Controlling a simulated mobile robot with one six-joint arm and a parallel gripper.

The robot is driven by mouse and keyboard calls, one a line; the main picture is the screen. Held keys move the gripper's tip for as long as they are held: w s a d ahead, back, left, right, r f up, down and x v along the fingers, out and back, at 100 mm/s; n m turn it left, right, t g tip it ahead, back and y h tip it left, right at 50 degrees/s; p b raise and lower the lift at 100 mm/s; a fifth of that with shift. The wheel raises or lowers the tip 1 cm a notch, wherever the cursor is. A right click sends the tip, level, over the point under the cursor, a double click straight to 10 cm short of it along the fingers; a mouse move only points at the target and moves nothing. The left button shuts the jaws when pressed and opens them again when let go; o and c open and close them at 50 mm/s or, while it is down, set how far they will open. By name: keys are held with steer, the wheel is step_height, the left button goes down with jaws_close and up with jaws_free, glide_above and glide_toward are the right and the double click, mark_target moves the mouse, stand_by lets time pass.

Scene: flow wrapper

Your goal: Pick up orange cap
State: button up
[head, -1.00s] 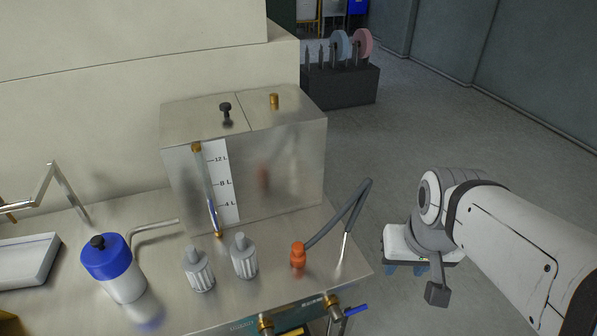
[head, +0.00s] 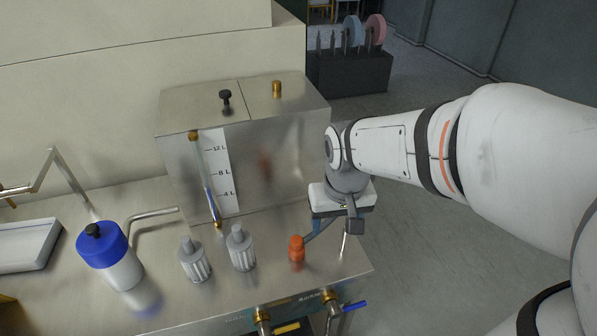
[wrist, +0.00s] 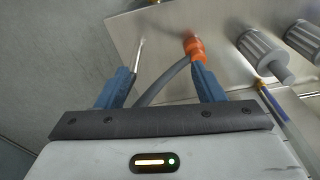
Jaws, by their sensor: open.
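The orange cap (head: 297,249) stands upright on the metal counter, near its right front corner. In the wrist view the orange cap (wrist: 195,47) shows just beyond the tip of the right blue finger. My gripper (wrist: 160,80) is open, with its two blue fingers apart and no cap between them. In the head view my gripper (head: 325,226) is partly hidden under my wrist, to the right of and above the cap. A grey hose (wrist: 163,80) and a thin metal rod (wrist: 139,52) show between the fingers in the wrist view.
Two grey ribbed fittings (head: 241,248) (head: 194,260) stand left of the cap. A white bottle with a blue lid (head: 103,245) is farther left. The metal tank (head: 285,150) rises behind. The counter (head: 335,268) ends just right of the cap, with taps (head: 333,300) below its front edge.

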steer(key=n+g, duration=0.1)
steer(key=n, duration=0.1)
glide_above(296, 238)
steer(key=f, duration=0.7)
steer(key=shift+w+d+f, duration=0.15)
steer(key=shift+d, duration=0.05)
step_height(296, 238, down, 8)
steer(key=shift+a, duration=0.15)
steer(key=shift+c, duration=0.5)
steer(key=c, duration=1)
